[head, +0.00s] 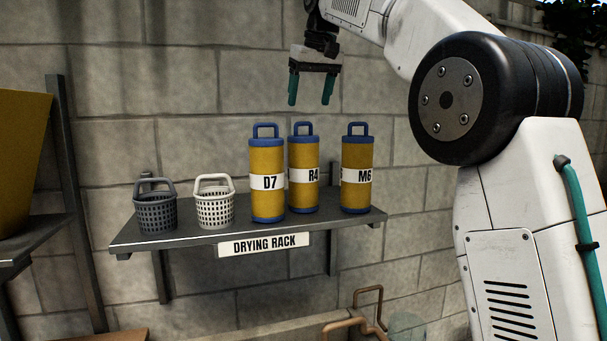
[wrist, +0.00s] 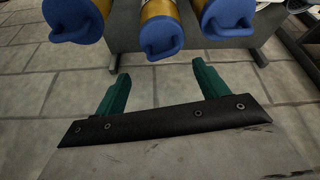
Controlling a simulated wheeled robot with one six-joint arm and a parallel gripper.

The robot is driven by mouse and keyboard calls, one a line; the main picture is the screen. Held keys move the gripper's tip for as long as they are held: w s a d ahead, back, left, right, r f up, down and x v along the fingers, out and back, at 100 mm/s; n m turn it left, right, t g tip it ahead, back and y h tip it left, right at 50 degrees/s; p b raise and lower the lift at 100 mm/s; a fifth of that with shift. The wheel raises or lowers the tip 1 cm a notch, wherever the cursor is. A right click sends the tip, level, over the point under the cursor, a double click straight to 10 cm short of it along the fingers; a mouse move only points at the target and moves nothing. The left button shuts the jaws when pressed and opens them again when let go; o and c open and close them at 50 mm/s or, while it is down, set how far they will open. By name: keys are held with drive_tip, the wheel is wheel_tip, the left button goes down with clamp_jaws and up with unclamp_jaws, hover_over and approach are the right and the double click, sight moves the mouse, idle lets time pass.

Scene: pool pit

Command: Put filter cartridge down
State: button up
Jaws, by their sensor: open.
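Three yellow filter cartridges with blue caps and loop handles stand upright on the drying rack (head: 185,239) in the head view. They are labelled D7 (head: 267,200), R4 (head: 303,196) and M6 (head: 356,194). My gripper (head: 311,100) is open and empty, above the cartridges and apart from them, its teal fingers pointing down. In the wrist view, the fingers of my gripper (wrist: 161,80) are spread with nothing between them. Three blue cap tops show beyond them: left (wrist: 75,20), middle (wrist: 161,36) and right (wrist: 228,16).
A dark grey basket (head: 155,212) and a white basket (head: 215,208) stand on the rack's left part. A yellow container (head: 20,150) sits on another shelf at far left. The block wall is close behind the rack. Bent copper-coloured pipes (head: 350,325) are below right.

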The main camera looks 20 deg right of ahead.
drive_tip(key=x, duration=0.7)
drive_tip(key=shift+a, duration=0.2)
clamp_jaws()
